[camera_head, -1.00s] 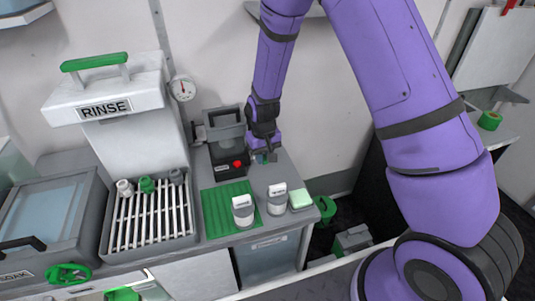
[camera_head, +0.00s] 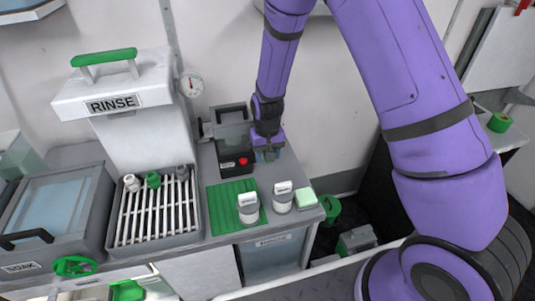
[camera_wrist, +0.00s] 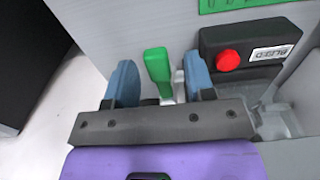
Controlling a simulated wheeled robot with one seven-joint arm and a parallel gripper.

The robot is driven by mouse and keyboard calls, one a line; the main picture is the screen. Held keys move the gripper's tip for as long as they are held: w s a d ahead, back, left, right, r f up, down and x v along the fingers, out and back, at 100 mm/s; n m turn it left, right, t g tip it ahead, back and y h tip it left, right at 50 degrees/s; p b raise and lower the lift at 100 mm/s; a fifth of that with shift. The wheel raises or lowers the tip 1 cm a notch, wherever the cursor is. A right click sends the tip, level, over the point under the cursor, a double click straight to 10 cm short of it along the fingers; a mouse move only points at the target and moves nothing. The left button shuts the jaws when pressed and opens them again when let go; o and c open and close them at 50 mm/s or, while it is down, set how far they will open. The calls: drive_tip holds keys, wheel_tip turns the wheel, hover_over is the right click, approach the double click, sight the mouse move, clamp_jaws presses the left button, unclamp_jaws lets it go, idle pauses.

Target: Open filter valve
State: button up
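A green lever handle (camera_wrist: 158,70) stands between my gripper's two blue fingers in the wrist view, with a gap at each side. I take it for the filter valve handle, though no label on it shows. My gripper (camera_wrist: 160,84) is open around the lever and not clamped on it. In the head view my gripper (camera_head: 268,155) is low on the counter, just right of a dark grey unit (camera_head: 232,135). The lever is hidden there behind my gripper. A red button (camera_wrist: 228,61) on a black box (camera_wrist: 262,42) is close to the right finger.
The red button (camera_head: 243,162) also shows in the head view. A green mat (camera_head: 228,198), two white-lidded jars (camera_head: 248,208) and a pale green block (camera_head: 306,197) are in front. A slatted rinse tray (camera_head: 155,215) stands left. The counter's right edge is near.

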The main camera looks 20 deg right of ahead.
wheel_tip(320, 180, up, 11)
idle(0.8)
drive_tip(key=shift+f, duration=0.1)
drive_tip(key=s+d+r+t+y, duration=0.1)
drive_tip(key=s+d+r, duration=0.35)
drive_tip(key=r, duration=0.55)
drive_tip(key=s+d+r+t, duration=0.1)
drive_tip(key=s+d+r, duration=0.3)
drive_tip(key=r, duration=0.5)
drive_tip(key=s+d+r+t, duration=0.1)
drive_tip(key=s+r, duration=0.1)
drive_tip(key=s, duration=0.4)
drive_tip(key=s+d+r+t, duration=0.1)
drive_tip(key=s+d+r, duration=0.1)
drive_tip(key=s, duration=0.5)
drive_tip(key=s+d+r+t+h, duration=0.1)
drive_tip(key=s+r, duration=0.3)
drive_tip(key=s, duration=0.3)
drive_tip(key=shift+d+r, duration=0.25)
drive_tip(key=shift+d, duration=0.15)
